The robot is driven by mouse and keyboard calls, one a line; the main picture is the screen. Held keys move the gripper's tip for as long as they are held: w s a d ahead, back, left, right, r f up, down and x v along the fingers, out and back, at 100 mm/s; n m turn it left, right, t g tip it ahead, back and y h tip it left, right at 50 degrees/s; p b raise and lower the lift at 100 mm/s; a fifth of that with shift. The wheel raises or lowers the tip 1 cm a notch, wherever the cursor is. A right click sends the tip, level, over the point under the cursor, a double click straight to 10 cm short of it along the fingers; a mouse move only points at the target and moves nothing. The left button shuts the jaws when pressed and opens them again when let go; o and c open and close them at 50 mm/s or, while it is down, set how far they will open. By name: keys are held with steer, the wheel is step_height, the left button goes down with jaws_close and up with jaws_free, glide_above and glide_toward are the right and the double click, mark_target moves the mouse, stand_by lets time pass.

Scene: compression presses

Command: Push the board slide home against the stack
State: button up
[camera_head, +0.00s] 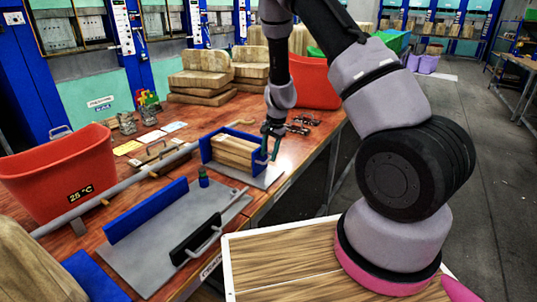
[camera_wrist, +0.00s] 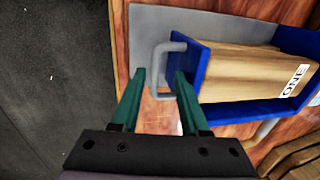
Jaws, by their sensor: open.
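The stack (camera_head: 234,152) is a block of wooden boards between blue walls on a grey base plate; in the wrist view the stack (camera_wrist: 245,72) carries a white label reading "ONE". The board slide (camera_wrist: 203,66) is the upright blue plate at the stack's near end, with a grey loop handle (camera_wrist: 158,65) facing my gripper. I cannot tell whether slide and stack touch. My gripper (camera_head: 269,148) is at the handle end of the fixture. In the wrist view the green fingers are open, with the handle bar at or between their tips; contact is unclear.
A red bin (camera_head: 60,168) stands left, another red bin (camera_head: 316,82) behind my arm. Wooden stacks (camera_head: 200,78) fill the back.

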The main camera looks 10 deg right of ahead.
step_height(320, 180, up, 10)
steer(key=s+d, duration=0.1)
steer(key=shift+s+d, duration=0.2)
steer(key=shift+r, duration=0.15)
steer(key=s+d+r+n+t+y, duration=0.1)
steer(key=s+r, duration=0.4)
steer(key=r, duration=0.6)
steer(key=s+r+n+t+y, duration=0.1)
steer(key=s+r, duration=0.5)
steer(key=r, duration=0.5)
steer(key=s+d+r+n+t, duration=0.1)
steer(key=s+r, duration=0.3)
steer(key=s, duration=0.4)
steer(key=s+d+r+n+t+h, duration=0.1)
steer(key=s+r, duration=0.3)
steer(key=s, duration=0.4)
steer(key=shift+s+d+r+n+t+h, duration=0.3)
steer(key=shift+d+n+t, duration=0.15)
steer(key=shift+t, duration=0.35)
